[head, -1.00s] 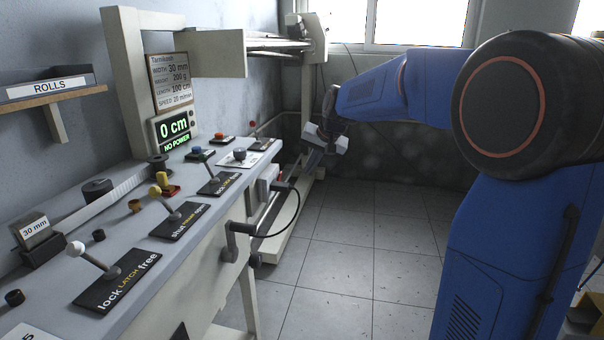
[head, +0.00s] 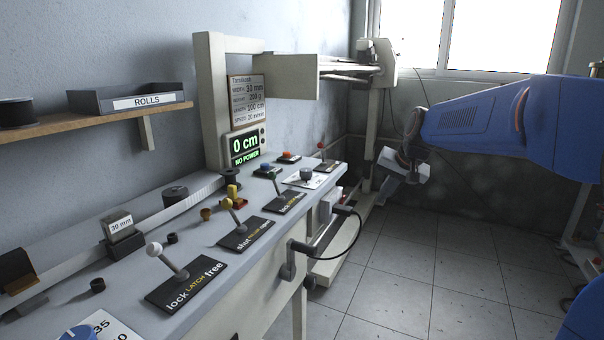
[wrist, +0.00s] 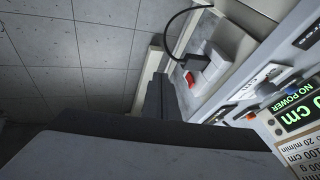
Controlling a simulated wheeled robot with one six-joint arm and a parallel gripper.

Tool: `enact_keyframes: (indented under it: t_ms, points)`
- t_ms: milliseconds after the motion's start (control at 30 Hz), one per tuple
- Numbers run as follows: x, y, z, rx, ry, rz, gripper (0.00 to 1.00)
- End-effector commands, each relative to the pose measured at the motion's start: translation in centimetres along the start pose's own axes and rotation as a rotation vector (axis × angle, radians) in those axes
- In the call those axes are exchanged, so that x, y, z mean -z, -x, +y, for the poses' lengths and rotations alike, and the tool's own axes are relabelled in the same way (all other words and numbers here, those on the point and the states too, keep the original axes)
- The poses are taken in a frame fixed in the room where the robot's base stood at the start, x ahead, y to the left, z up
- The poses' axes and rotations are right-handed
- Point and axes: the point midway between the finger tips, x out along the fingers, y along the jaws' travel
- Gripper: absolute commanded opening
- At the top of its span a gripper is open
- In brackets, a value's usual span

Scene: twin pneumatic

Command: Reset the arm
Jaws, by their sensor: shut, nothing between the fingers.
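My blue arm reaches in from the right in the head view. My gripper (head: 388,190) hangs at its end, tilted down and to the left, beyond the far end of the machine's bench. It is shut and empty, in the air over the floor and apart from the bench. In the wrist view the dark gripper body fills the bottom, with the closed fingers (wrist: 153,98) pointing up. A white block with a red switch (wrist: 190,77) shows just right of the fingers.
The bench at left carries a white-knobbed latch lever (head: 170,262), more levers, buttons and a display (head: 246,145) reading "0 cm, NO POWER". A crank handle (head: 290,258) and a black cable stick out from its front. A shelf (head: 90,122) holds a ROLLS tray.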

Motion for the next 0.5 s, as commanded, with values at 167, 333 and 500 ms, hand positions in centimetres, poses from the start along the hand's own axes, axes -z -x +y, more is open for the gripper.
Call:
enact_keyframes:
  t_ms: [167,333,500]
  points:
    - [-5.6,3.2,1.6,-0.024,0.070,-0.005,0.00]
    - [-11.1,5.5,3.6,-0.051,0.139,-0.012,0.00]
    - [-16.6,7.2,5.9,-0.079,0.205,-0.021,0.00]
